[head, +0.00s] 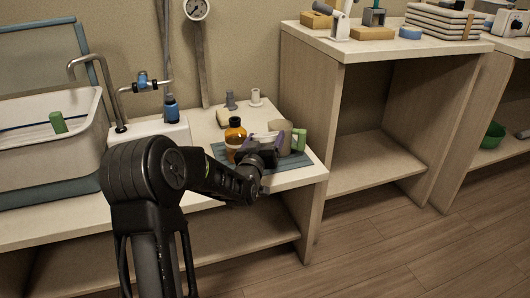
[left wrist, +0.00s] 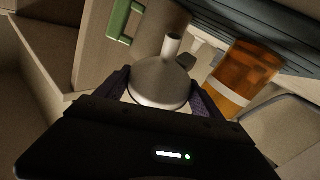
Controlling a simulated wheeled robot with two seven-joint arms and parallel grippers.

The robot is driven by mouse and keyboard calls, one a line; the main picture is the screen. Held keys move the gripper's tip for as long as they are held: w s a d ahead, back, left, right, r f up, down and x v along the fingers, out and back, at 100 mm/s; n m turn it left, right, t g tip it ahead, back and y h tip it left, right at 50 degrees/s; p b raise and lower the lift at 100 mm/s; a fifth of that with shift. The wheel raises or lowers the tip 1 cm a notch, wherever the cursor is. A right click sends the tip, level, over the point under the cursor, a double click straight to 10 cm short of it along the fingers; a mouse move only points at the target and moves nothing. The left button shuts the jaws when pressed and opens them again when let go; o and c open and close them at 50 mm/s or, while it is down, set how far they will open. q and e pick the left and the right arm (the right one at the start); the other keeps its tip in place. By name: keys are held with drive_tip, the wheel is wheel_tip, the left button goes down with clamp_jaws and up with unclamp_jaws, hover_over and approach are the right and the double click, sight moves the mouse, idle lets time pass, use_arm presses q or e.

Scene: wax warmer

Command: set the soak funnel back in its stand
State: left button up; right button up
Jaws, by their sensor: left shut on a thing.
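My left gripper (head: 266,150) reaches over the right end of the sink counter. In the left wrist view its dark, purple-sided fingers (left wrist: 162,92) are shut on the soak funnel (left wrist: 160,82), a pale grey cone with a short spout pointing toward the top of the picture. In the head view a pale piece of the funnel (head: 265,138) shows just behind the gripper; the rest is hidden. I cannot pick out the funnel's stand for certain; a small pale shape (left wrist: 205,52) behind the funnel is partly covered. My right gripper is out of view.
An amber bottle (head: 235,137) stands left of the gripper, a beige mug (head: 285,130) with a green handle right behind it. A blue-grey mat (head: 219,152) lies under them. Two small posts, grey (head: 231,101) and white (head: 256,97), stand near the wall. A sink (head: 50,150) is left.

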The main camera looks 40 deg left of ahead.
use_arm(q)
drive_tip(key=shift+r, duration=0.1)
drive_tip(key=shift+f+b, duration=0.65)
drive_tip(key=shift+f, duration=1.3)
drive_tip(key=shift+r, duration=0.1)
drive_tip(key=o, duration=1.7)
